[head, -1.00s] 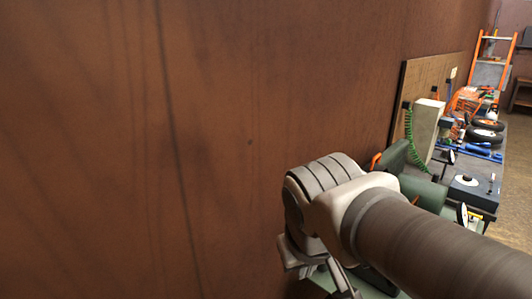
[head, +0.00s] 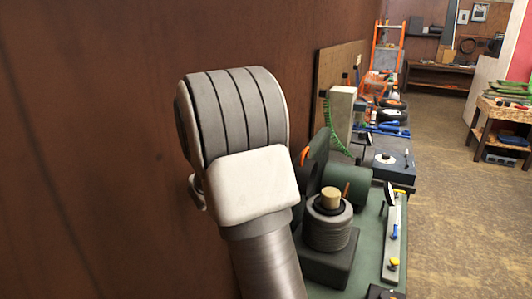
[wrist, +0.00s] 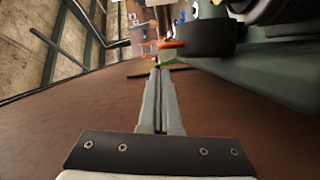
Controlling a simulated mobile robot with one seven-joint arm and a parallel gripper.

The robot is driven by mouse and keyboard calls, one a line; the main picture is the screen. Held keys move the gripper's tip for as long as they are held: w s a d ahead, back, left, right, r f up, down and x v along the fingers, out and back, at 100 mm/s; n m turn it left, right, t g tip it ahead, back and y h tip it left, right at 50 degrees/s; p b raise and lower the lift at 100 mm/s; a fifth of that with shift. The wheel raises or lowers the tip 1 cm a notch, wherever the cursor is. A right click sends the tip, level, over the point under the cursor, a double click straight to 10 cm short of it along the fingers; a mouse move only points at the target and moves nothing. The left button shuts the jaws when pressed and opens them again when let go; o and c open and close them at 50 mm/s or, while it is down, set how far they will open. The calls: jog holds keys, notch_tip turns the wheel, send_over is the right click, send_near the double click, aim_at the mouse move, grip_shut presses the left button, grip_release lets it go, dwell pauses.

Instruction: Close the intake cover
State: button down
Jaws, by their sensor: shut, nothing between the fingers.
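I cannot pick out the intake cover for certain. A dark flap-like part with an orange edge (head: 314,152) stands up by the green machine body (head: 347,186) in the head view, just right of my arm; it may be the cover. In the wrist view my gripper (wrist: 157,72) is shut and empty, its two fingers together. A dark rounded part with an orange strip (wrist: 197,40) lies beyond the fingertips, slightly right, apparently apart from them. In the head view my arm hides most of the gripper.
A brown wall (head: 90,150) fills the left, close to my arm. A ribbed grey cylinder (head: 328,222) stands on the green bench surface (head: 372,240). Further back are a pegboard, wheels and an orange ladder (head: 386,47). Open floor (head: 450,190) lies to the right.

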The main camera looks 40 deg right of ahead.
aim_at(294, 164)
jog(key=p+x, duration=0.1)
jog(key=x, duration=0.2)
jog(key=p+x, duration=0.1)
jog(key=x, duration=0.3)
jog(key=w+p+x, duration=0.1)
jog(key=x, duration=0.2)
jog(key=shift+d+r, duration=0.1)
jog(key=shift+d, duration=0.05)
jog(key=shift+s+b, duration=0.1)
jog(key=shift+b, duration=0.2)
